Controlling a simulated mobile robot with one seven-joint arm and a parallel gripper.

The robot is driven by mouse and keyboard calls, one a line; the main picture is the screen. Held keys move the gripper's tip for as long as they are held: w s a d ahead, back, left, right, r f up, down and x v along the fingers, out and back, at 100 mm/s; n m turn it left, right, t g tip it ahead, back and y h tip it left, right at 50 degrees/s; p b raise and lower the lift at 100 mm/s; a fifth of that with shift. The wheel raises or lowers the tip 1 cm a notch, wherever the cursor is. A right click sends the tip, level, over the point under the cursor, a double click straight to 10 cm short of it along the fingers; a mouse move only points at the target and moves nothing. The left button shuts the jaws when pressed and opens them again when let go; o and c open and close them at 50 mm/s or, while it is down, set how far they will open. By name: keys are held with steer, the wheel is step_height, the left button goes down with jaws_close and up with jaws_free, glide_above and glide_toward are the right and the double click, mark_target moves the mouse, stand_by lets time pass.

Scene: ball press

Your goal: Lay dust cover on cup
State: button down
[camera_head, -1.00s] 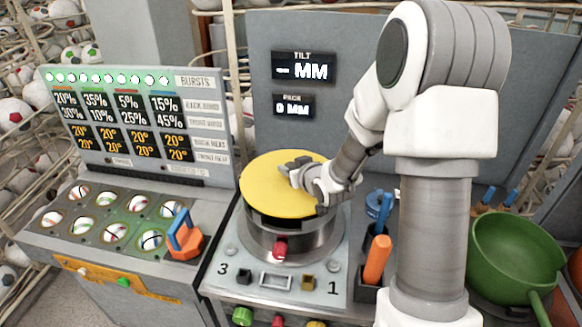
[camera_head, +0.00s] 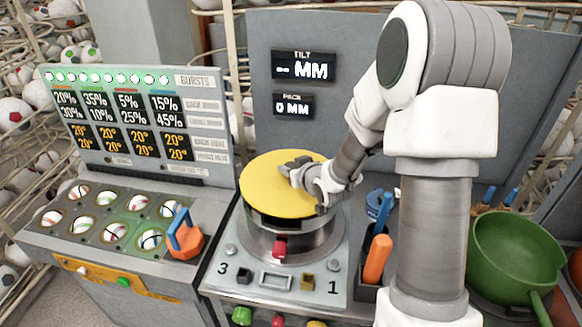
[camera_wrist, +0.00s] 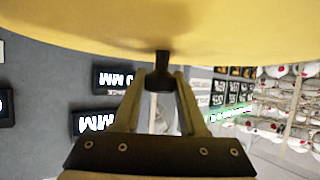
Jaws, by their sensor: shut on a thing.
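The dust cover (camera_head: 262,184) is a round yellow disc lying over the top of the metal cup (camera_head: 262,240) in the head view. Dark gaps show between the disc and the cup's upper rim at the front, so I cannot tell if it rests fully. My gripper (camera_head: 298,176) is at the disc's upper right side. In the wrist view the yellow cover (camera_wrist: 120,25) fills the top, and my gripper (camera_wrist: 161,82) is shut on a dark knob (camera_wrist: 162,65) joined to it. The cup is hidden in the wrist view.
A holder with blue and orange handles (camera_head: 377,258) stands right of the cup. A green bowl (camera_head: 515,250) is at the far right. A console with ball holes (camera_head: 110,215) and an orange-blue piece (camera_head: 185,238) is at left. A display panel (camera_head: 350,120) rises behind.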

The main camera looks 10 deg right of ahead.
steer(key=shift+f+b, duration=0.75)
steer(key=shift+c, duration=1.9)
jaws_free()
steer(key=shift+s+r, duration=0.1)
steer(key=shift+s, duration=0.05)
